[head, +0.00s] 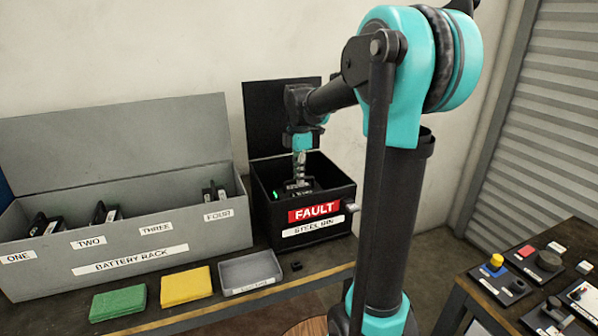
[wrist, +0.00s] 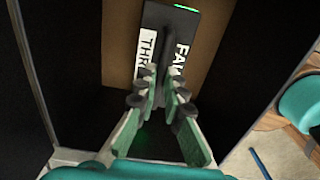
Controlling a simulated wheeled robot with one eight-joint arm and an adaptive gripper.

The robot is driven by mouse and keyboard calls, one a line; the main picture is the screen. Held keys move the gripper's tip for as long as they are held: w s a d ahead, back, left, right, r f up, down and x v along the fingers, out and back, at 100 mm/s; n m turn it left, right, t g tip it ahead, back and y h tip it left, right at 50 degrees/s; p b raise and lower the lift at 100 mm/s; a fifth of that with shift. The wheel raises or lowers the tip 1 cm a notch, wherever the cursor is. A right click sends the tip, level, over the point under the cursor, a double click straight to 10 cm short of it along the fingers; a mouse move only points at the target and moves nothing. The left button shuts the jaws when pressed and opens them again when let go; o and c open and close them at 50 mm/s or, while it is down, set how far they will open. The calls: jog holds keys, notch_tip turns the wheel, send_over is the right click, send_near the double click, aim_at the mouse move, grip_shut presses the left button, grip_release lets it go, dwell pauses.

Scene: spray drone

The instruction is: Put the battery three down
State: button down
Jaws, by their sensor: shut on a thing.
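Battery three (head: 298,187) is a dark block inside the black steel bin (head: 272,212) marked FAULT, with a small green light showing. In the wrist view the battery (wrist: 184,22) shows partly readable white labels, "THR" and "FA", on its top. My gripper (head: 299,174) reaches straight down into the bin. In the wrist view its fingers (wrist: 161,85) are closed on the battery's upright handle. A brown bin floor shows around the battery. I cannot tell whether the battery touches that floor.
The grey battery rack (head: 45,262) stands left of the bin, with batteries at ONE, TWO and FOUR; none shows at THREE. Green (head: 118,302) and yellow (head: 186,286) pads and a grey tray (head: 250,272) lie in front. The bin's lid (head: 262,125) stands open behind.

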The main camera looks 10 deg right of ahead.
jog(key=shift+f, duration=0.1)
jog(key=c, duration=1.6)
grip_release()
notch_tip(320, 180, up, 12)
jog(key=shift+r, duration=0.15)
